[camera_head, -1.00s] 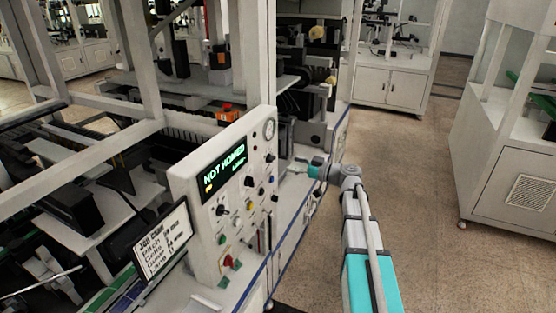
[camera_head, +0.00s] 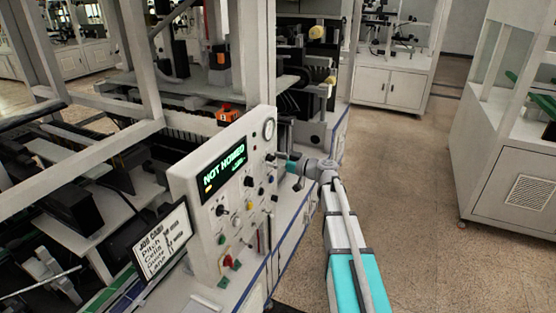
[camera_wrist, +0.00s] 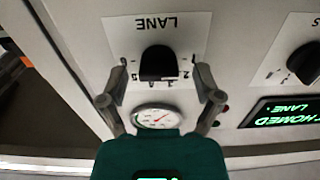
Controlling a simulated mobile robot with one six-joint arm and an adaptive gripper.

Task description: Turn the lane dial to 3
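The lane dial (camera_wrist: 158,64) is a black knob on a white plate marked LANE, seen upside down in the wrist view. Its scale numbers are partly hidden by the knob and fingers, and I cannot read which one it points to. My gripper (camera_wrist: 160,70) is open, with one finger on each side of the knob and visible gaps between. Whether the fingertips reach the knob's depth is unclear. In the head view my gripper (camera_head: 290,166) is at the right edge of the control panel (camera_head: 190,185), below the round gauge (camera_head: 269,129).
A lit display (camera_head: 224,166) reads NOT HOMED. Another black dial (camera_wrist: 304,62) is beside the lane plate. A job card (camera_head: 162,240) stands at the panel's left. Open floor (camera_head: 405,200) lies to the right.

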